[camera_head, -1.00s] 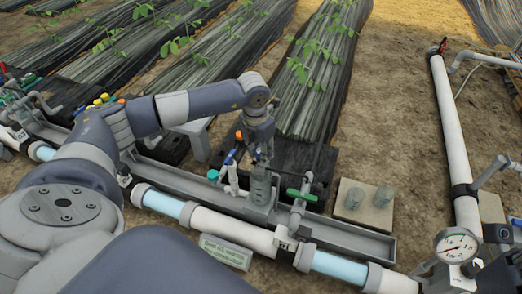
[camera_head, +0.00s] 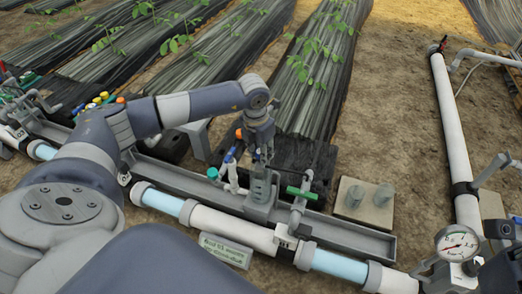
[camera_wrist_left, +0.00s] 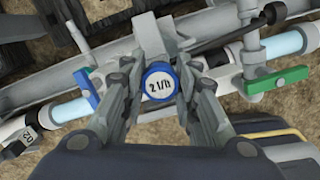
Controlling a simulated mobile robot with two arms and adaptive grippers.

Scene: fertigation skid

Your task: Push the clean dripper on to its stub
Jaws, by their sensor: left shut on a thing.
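My left gripper (camera_head: 262,157) reaches down over the grey channel beside the white pipe. In the left wrist view its two fingers (camera_wrist_left: 158,88) are closed on the sides of a round blue dripper (camera_wrist_left: 158,82) with a white face marked "2 l/h". The dripper is hard to make out in the head view. The stub is not clearly seen; the dripper and fingers hide what lies beneath. My right gripper is not in view.
A blue valve handle (camera_wrist_left: 86,88) is close left of the fingers and a green handle (camera_wrist_left: 277,80) to the right. A teal cap (camera_head: 212,173) stands left of the cup. A tan board (camera_head: 368,213) with two grey cylinders lies right. A pressure gauge (camera_head: 457,244) stands front right.

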